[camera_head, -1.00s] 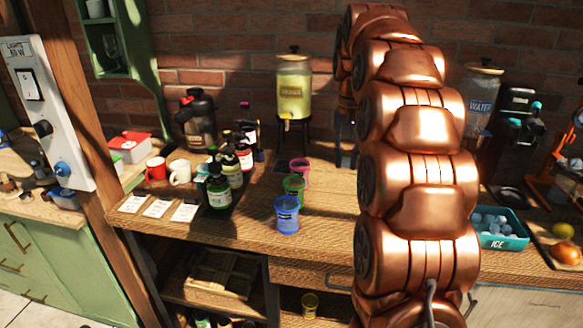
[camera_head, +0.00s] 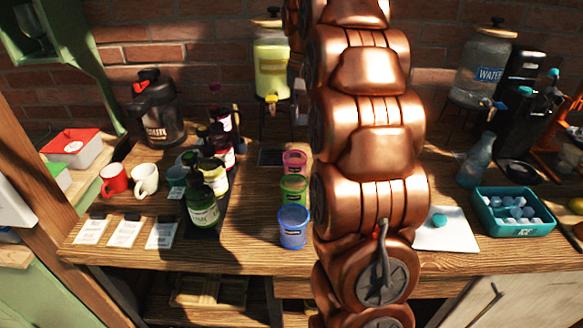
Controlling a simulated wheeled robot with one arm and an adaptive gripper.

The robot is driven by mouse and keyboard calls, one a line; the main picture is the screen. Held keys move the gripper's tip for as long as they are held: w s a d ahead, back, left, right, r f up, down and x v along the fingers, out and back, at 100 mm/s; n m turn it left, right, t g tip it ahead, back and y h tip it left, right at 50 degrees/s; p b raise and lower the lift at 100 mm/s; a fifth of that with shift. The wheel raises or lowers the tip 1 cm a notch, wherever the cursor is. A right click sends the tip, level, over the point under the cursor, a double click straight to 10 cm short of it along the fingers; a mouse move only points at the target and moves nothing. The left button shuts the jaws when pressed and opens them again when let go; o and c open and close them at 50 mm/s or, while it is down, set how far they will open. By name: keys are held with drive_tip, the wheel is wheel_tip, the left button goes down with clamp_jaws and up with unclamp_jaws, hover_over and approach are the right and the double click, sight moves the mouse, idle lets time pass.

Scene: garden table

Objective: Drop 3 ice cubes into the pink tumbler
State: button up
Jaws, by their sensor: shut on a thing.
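The pink tumbler (camera_head: 294,168) stands upright on the wooden table, at the back of a short row of tumblers. The green tumbler (camera_head: 293,190) and the blue tumbler (camera_head: 292,230) stand in front of it. I cannot make out what is inside the pink one. A teal bin marked ICE (camera_head: 520,231) at the right holds several pale ice cubes (camera_head: 516,209). My gripper (camera_head: 300,100) shows only as a sliver left of my copper arm, above and behind the pink tumbler. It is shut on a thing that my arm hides.
Dark bottles (camera_head: 203,205) and two mugs (camera_head: 145,179) stand left of the tumblers. A drink dispenser (camera_head: 271,65) is behind them. A blue-grey bottle (camera_head: 477,162) and a white sheet (camera_head: 450,238) with a teal-topped item are right of my arm. White cards lie at the front left.

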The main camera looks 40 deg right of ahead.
wheel_tip(320, 180, down, 5)
drive_tip(key=shift+r+b, duration=0.1)
drive_tip(key=shift+b, duration=0.8)
drive_tip(key=o, duration=0.8)
